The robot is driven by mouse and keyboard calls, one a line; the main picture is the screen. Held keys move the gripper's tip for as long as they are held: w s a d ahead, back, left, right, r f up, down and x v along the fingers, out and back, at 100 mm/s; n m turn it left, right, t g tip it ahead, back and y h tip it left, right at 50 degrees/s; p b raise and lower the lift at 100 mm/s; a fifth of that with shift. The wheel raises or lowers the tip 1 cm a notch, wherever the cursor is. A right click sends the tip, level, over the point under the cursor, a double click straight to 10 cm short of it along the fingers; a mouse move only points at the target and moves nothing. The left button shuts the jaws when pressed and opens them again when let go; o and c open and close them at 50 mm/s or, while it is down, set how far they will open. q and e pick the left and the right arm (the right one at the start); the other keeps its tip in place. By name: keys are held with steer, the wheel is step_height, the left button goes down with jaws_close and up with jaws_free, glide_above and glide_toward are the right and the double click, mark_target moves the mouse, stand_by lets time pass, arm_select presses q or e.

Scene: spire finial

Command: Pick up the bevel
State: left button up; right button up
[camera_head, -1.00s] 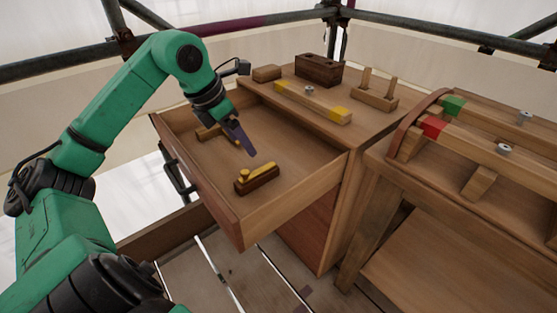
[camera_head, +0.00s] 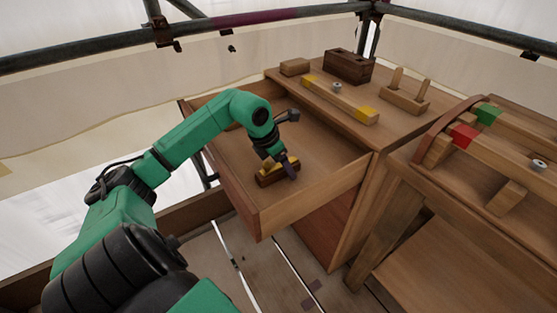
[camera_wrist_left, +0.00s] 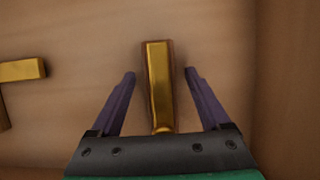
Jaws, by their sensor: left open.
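The bevel (camera_head: 266,180), which I take to be the dark wooden stock with a brass bar and small knob on top, lies in the open drawer. In the left wrist view its brass bar (camera_wrist_left: 159,85) runs between the two fingers, with a gap on each side. My left gripper (camera_head: 291,170) is open and points down over the bevel, covering part of it in the head view. The same open gripper (camera_wrist_left: 159,74) shows both purple fingers in the wrist view. My right gripper is not in view.
Another brass-and-wood piece (camera_wrist_left: 22,70) lies left of the bevel in the wrist view. The drawer front (camera_head: 238,197) and side wall (camera_head: 315,193) rise around the spot. Blocks and a yellow-ended bar (camera_head: 340,100) stand on the cabinet top.

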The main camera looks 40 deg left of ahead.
arm_select(q)
steer(key=shift+r, duration=0.1)
jaws_close()
